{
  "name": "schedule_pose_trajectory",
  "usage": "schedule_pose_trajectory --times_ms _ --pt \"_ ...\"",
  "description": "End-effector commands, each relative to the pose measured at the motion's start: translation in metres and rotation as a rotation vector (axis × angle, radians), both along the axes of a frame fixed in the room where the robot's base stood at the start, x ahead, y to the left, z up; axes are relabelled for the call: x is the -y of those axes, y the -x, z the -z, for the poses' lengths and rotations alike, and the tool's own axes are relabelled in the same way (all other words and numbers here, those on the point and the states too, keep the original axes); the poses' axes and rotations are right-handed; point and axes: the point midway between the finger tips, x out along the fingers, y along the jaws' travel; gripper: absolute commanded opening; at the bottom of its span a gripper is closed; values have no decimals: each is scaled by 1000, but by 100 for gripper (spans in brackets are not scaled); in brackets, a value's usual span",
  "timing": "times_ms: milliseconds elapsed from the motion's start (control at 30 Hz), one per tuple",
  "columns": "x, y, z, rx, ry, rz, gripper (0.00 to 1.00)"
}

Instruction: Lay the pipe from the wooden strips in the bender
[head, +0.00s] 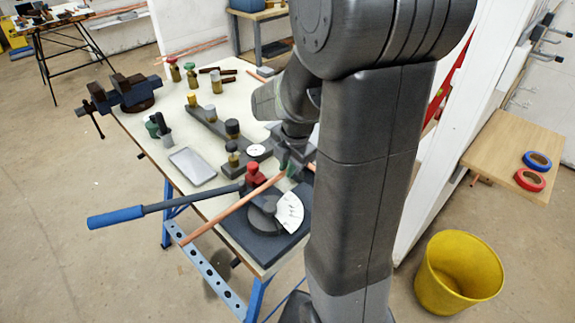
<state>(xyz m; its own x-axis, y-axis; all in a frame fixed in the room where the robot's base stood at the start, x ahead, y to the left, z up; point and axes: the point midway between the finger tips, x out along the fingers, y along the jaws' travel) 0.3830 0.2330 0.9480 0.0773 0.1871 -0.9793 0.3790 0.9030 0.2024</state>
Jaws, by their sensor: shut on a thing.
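The copper pipe (225,213) runs slantwise over the bender. Its near end sticks out past the bench's front edge, and its far part runs behind my gripper. The bender has a dark base plate (287,236), a round former with a white angle scale (290,212), a red-topped part (252,173) and a long lever with a blue grip (116,217). My gripper (289,166) is shut on the pipe at the bender's far side, partly hidden by my arm. I cannot tell whether the pipe touches the bender.
A vise (128,93) stands at the bench's far left corner. A grey tray (192,166), several fittings and a dark block with pegs (212,125) lie on the bench (170,120). A yellow bucket (458,280) and a wooden shelf with tape rolls (515,150) are at right.

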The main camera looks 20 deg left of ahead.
Motion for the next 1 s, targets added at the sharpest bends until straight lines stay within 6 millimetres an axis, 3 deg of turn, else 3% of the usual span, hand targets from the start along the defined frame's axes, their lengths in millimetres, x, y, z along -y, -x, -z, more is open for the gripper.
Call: schedule_pose_trajectory --times_ms 500,1000 --pt "0 0 14 0 0 0 0" --pt "0 0 16 0 0 0 0"
